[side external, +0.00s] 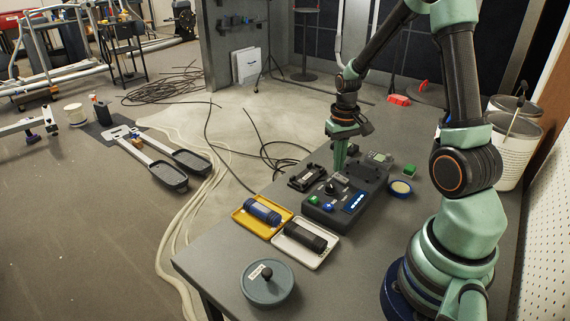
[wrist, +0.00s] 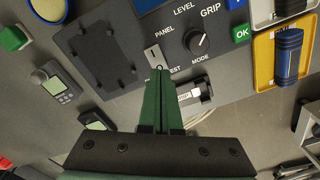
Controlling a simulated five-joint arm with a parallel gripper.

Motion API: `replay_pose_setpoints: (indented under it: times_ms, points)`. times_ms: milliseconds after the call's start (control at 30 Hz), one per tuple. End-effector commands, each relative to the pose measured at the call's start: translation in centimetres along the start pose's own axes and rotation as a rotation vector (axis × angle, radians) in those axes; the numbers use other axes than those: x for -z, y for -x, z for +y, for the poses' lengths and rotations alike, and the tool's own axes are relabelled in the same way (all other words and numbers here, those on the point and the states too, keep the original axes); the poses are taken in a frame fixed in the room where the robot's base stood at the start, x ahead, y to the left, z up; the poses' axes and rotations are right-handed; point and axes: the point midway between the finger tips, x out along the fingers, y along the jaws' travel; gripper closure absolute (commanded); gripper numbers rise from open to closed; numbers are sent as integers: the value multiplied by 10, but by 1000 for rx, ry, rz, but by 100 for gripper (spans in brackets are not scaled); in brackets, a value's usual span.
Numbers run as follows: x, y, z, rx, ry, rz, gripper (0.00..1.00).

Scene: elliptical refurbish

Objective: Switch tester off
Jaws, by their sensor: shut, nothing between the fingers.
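The tester is a dark box (side external: 325,214) on the bench, with a lit blue display (side external: 355,202), a black knob, and green and blue buttons. In the wrist view my gripper's tips (wrist: 160,72) lie just below the switch slot and partly cover the lettering there. I cannot tell whether they touch the panel.
A blue grip (side external: 262,211) lies in a yellow tray (side external: 246,226), and a black grip (side external: 305,236) lies in a white tray (side external: 309,262). A black cradle (side external: 306,177), a tape roll (side external: 400,188) and a green block (side external: 409,171) surround the tester. A grey round lid (side external: 267,287) sits in front.

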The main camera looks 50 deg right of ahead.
Motion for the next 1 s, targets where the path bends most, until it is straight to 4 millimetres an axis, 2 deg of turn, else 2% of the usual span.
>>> replay_pose_setpoints:
  times_ms: [1000]
  points:
    - [0, -8, 0, 0, 0, 0, 100]
